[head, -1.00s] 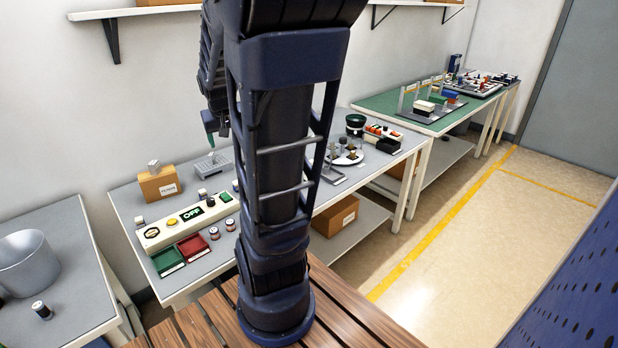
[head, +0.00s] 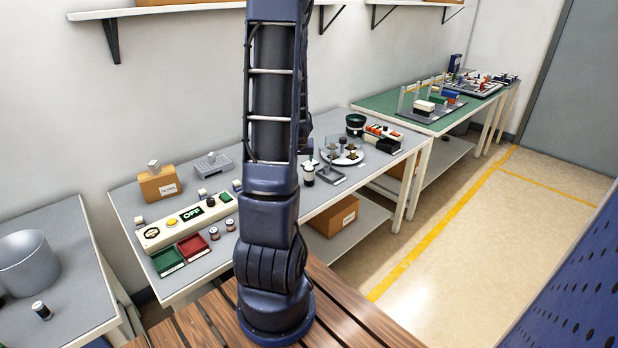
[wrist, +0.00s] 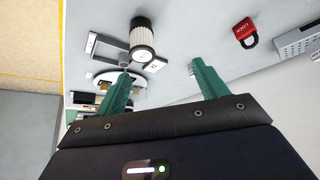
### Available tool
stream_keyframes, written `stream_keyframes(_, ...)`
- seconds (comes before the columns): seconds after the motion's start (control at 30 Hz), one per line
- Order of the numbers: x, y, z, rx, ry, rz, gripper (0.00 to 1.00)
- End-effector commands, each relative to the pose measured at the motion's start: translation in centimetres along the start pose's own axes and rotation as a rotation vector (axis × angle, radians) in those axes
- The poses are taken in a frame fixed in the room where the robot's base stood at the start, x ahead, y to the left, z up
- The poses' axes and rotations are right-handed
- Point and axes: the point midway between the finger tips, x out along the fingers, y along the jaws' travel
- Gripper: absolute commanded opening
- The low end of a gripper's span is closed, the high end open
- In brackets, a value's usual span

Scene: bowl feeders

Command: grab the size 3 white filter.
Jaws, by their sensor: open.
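A cylindrical filter (wrist: 143,42) with a pale pleated body and black end caps stands on the grey bench top, beyond my fingertips in the wrist view. No size mark is readable on it. In the head view, a small dark and pale cylinder (head: 309,175) just right of my arm seems to be the same filter. My gripper (wrist: 160,84) is open, with its green fingers wide apart and nothing between them. The filter is ahead of the fingers, slightly nearer the left one, and apart from both.
A grey bracket (wrist: 103,48) and a round white plate (head: 345,157) with small parts are near the filter. A red padlock (wrist: 245,33) lies to the right in the wrist view. A control panel (head: 187,220) and red and green trays occupy the bench's left part.

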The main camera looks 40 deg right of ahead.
Motion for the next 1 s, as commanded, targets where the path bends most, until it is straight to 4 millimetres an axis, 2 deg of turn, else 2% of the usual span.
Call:
stream_keyframes(0.03,1.2,1.2,0.4,0.022,-0.001,0.004,0.72)
stream_keyframes(0.1,2.3,2.4,0.7,0.042,0.005,0.006,0.72)
stream_keyframes(0.27,3.7,3.9,1.1,0.067,0.015,0.008,0.72)
stream_keyframes(0.47,5.2,4.1,1.2,0.071,0.016,0.008,0.72)
stream_keyframes(0.8,8.9,4.0,1.1,0.07,0.017,0.008,0.72)
stream_keyframes(1.0,9.6,4.1,1.1,0.07,0.017,0.009,0.72)
